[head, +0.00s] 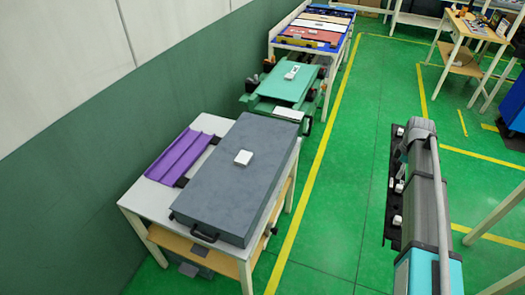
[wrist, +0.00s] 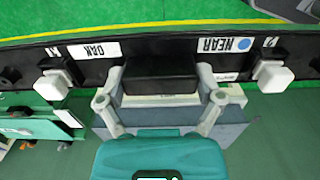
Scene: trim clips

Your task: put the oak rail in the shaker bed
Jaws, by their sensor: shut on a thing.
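The oak rail (head: 390,218) is a long black strip with white clips. It is held up beside my arm at the right of the head view. In the wrist view the rail (wrist: 143,46) spans the picture, with labels reading OAK and NEAR and a white clip near each end. My gripper (wrist: 160,84) is shut on the black block at the rail's middle. A green machine with a flat top plate (head: 285,86), which looks like the shaker bed, stands by the wall beyond the near table. The rail is apart from it, over the floor.
The near table (head: 135,196) bears a large grey case (head: 215,195) with a handle and a purple channel tray (head: 180,155). A rack of coloured panels (head: 312,35) stands beyond the green machine. A wooden bench (head: 470,35) is at far right. The green floor between is clear.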

